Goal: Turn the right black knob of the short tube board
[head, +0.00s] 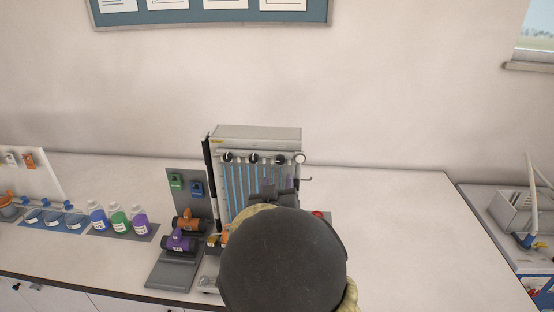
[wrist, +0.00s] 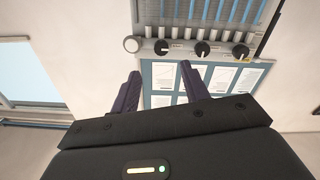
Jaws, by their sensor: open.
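The tube board (head: 256,132) stands on the bench, a grey frame with several blue-filled tubes. A row of black knobs runs along its top. The right black knob (head: 281,159) is next to a pale round end piece (head: 300,158). The wrist view shows the board upside down, so the right knob (wrist: 162,47) is the leftmost black one there, beside the pale disc (wrist: 131,44). My gripper (wrist: 160,74) is open and empty, its two fingers apart and pointing toward that knob, not touching it. In the head view my arm hides the board's lower right part.
Left of the board are a grey panel with green and blue tags (head: 185,207) and a stand with orange and purple valve bodies (head: 180,240). Bottles (head: 118,220) stand further left. The bench (head: 390,210) to the right is clear. A noticeboard (head: 230,14) hangs on the wall.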

